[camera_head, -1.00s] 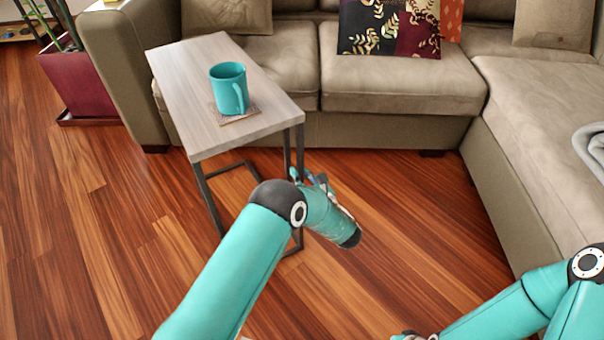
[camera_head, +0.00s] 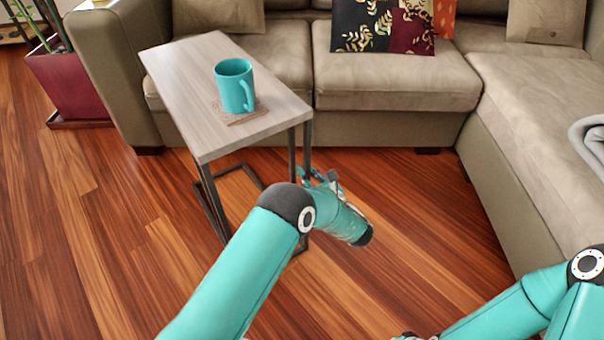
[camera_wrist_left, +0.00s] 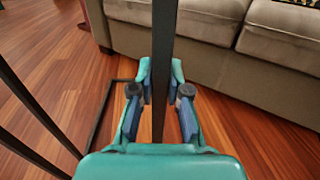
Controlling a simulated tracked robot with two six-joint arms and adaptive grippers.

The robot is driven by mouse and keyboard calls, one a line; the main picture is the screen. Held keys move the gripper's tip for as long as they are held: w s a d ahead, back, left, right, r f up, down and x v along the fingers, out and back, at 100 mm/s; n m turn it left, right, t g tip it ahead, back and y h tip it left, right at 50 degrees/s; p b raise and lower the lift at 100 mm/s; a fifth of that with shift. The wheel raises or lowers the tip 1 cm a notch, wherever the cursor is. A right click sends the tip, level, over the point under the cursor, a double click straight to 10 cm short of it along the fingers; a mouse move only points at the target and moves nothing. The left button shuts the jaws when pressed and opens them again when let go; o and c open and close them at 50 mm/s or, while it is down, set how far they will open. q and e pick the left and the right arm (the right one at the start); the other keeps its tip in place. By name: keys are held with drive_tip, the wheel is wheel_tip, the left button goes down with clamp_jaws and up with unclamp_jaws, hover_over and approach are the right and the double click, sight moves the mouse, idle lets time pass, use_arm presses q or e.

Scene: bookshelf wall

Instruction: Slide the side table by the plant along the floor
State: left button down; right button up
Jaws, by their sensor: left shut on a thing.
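The side table (camera_head: 188,70) has a light wood-grain top and a dark metal frame. It stands in front of the sofa, with its top partly over the seat. A teal mug (camera_head: 235,88) stands upright on a coaster (camera_head: 222,115) on the tabletop. My left gripper (camera_head: 312,176) is at the table's near right side, below the top. In the left wrist view, my left gripper (camera_wrist_left: 160,82) is shut on a dark upright table leg (camera_wrist_left: 164,40). My right arm shows at the lower right; its gripper is almost wholly out of frame. The potted plant (camera_head: 70,85) stands at the upper left.
The beige sofa (camera_head: 395,85) runs behind the table, and its chaise (camera_head: 530,140) bounds the right. Patterned cushions (camera_head: 380,25) lie on it. The wooden floor (camera_head: 80,250) is clear at the left and front.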

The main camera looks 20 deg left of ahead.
use_arm(q)
drive_tip(key=shift+w+d, duration=0.1)
drive_tip(key=shift+d, duration=0.9)
drive_tip(key=c, duration=1.2)
unclamp_jaws()
drive_tip(key=shift+o, duration=0.7)
drive_tip(key=shift+a, duration=0.2)
drive_tip(key=v, duration=0.7)
drive_tip(key=shift+s+d, duration=0.15)
drive_tip(key=shift+s, duration=0.1)
